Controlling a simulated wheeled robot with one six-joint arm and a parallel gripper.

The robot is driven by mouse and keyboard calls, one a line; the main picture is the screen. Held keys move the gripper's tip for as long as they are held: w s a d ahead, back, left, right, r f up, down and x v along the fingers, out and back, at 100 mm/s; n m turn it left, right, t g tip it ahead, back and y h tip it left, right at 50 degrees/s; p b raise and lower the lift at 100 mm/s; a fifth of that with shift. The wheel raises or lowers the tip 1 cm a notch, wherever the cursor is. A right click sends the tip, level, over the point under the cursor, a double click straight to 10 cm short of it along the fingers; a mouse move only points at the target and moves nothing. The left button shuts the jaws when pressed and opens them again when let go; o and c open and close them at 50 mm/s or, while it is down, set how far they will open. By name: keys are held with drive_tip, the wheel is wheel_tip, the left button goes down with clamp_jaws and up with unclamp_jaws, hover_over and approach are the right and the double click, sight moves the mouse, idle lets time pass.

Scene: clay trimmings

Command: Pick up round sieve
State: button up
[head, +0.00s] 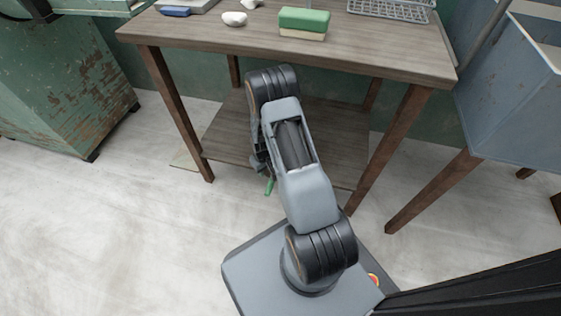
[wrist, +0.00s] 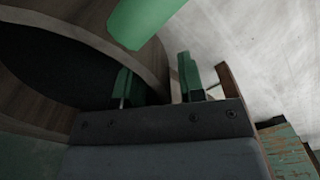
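I cannot make out the round sieve for certain. In the wrist view a large dark shape with a curved edge (wrist: 45,70) lies at the left, with wood-grained surface around it; I cannot tell whether it is the sieve or a shadow.
The wooden table (head: 400,52) has a lower shelf (head: 225,135). On top are a green-topped block (head: 303,20), a white lump (head: 234,19), a blue block (head: 175,11) and a wire rack (head: 390,10). A blue-grey bin (head: 515,95) stands right, a worn green cabinet (head: 70,90) left. The left floor is clear.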

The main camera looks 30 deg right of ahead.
clamp_jaws()
drive_tip(key=shift+r, duration=0.15)
idle(0.4)
